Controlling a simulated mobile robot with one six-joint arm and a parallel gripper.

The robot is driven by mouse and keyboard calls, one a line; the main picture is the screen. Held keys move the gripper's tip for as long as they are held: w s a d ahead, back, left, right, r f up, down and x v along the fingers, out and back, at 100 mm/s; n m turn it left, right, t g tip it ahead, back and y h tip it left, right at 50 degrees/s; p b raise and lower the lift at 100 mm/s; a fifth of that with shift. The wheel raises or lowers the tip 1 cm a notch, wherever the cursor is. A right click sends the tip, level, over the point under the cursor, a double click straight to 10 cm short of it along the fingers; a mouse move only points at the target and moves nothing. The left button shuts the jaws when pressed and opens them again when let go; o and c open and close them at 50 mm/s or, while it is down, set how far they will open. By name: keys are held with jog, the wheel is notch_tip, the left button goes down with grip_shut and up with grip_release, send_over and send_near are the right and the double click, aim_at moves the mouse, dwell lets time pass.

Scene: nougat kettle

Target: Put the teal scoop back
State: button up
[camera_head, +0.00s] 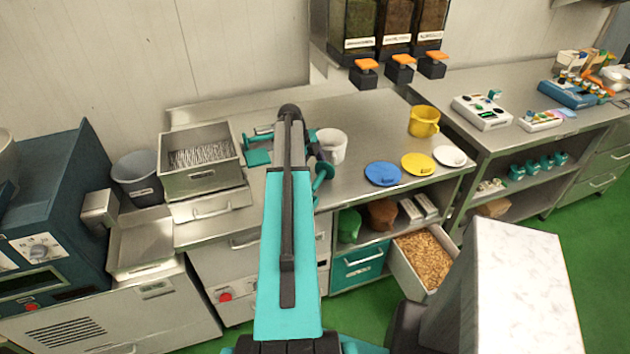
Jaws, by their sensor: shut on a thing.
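My teal and black arm reaches up the middle of the view over the steel counter and hides much of my gripper. Dark parts of my gripper (316,152) show just right of the arm. It is shut on what looks like the teal scoop (322,174), a small curved teal piece close beside the arm. The scoop's exact shape and tilt are hard to tell. A flat teal square (257,158) lies on the counter (365,120) left of the arm; I cannot tell what it is.
A white cup (331,146) stands close right of the arm. Blue (383,173), yellow (417,163) and white (450,155) discs lie near the front edge, with a yellow jug (424,121) behind. A steel bin (200,160) stands left. A drawer of brown pieces (425,258) is pulled out below.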

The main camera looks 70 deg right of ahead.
jog(key=shift+f, duration=0.1)
jog(key=o, duration=1.5)
jog(key=shift+r, duration=0.25)
jog(key=shift+b+v, duration=2.2)
jog(key=shift+v, duration=3.75)
